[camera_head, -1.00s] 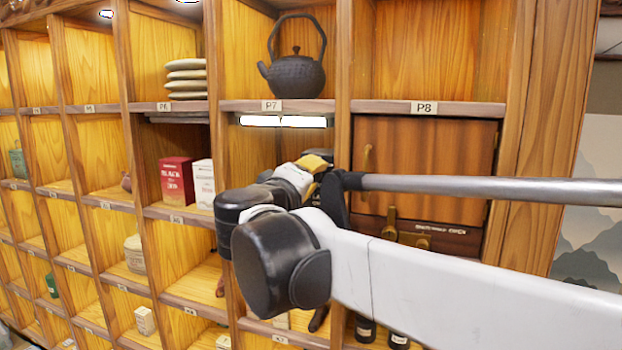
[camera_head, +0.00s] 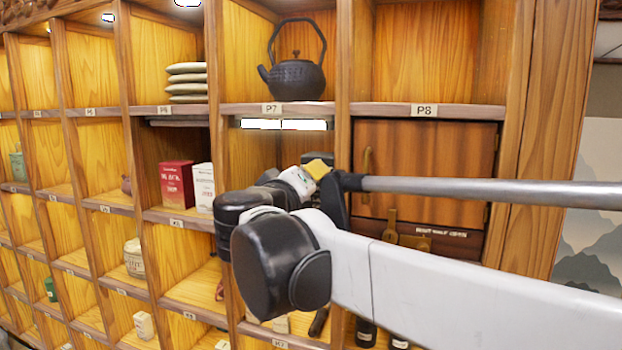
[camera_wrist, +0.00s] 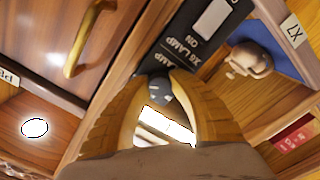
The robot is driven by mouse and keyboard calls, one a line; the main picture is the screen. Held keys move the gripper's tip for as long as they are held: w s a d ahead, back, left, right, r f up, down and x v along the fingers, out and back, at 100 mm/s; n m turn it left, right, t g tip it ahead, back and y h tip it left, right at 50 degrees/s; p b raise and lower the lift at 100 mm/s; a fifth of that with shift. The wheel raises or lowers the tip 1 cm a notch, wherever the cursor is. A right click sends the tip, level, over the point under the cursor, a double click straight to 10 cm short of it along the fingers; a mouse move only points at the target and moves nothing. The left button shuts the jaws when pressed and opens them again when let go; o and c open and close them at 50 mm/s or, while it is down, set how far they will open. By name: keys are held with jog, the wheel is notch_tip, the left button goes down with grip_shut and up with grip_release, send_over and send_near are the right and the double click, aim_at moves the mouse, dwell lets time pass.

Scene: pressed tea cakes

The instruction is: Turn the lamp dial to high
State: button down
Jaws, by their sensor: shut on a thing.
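A black lamp panel (camera_wrist: 183,58) with white lettering, reading "X6 LAMP" and "LAMP ON", shows upside down in the wrist view. A small dark grey lamp dial (camera_wrist: 159,88) sits at its lower end. My gripper (camera_wrist: 161,83) has its two curved yellowish fingers closed around the dial, one on each side. The dial's pointer setting cannot be read. In the head view my arm hides the panel and dial; only a yellow part of my gripper (camera_head: 319,167) shows behind the wrist.
A wooden cupboard door (camera_head: 425,170) with a brass handle (camera_wrist: 85,40) is close beside my gripper. A black kettle (camera_head: 297,80) stands on the P7 shelf above.

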jog(key=c, duration=1.4)
grip_release()
jog(key=v, duration=1.2)
jog(key=s+d+f+m+g+b, duration=0.15)
jog(key=d+f+b, duration=0.4)
jog(key=f, duration=0.55)
jog(key=s+d+f+g+b, duration=0.1)
jog(key=d+f+g+b, duration=0.2)
jog(key=d+f+b, duration=0.5)
jog(key=s+d+f+m+g+b, duration=0.15)
jog(key=d+f, duration=0.25)
jog(key=f, duration=0.9)
jog(key=s+d+f+m+g+y+b, duration=0.1)
jog(key=s+f+b, duration=0.3)
jog(key=f, duration=0.8)
jog(key=s+d+f+g+y+b, duration=0.1)
jog(key=s+d+f+y+b, duration=0.1)
jog(key=f+b, duration=0.7)
jog(key=s+d+f+m+g+y+b, duration=0.1)
jog(key=s+f+y+b, duration=0.2)
jog(key=f, duration=1.2)
jog(key=s+b, duration=0.3)
jog(key=b, duration=0.1)
jog(key=shift+d+f+m+g, duration=0.2)
jog(key=shift+d+m+g, duration=0.1)
jog(key=shift+d+g, duration=0.1)
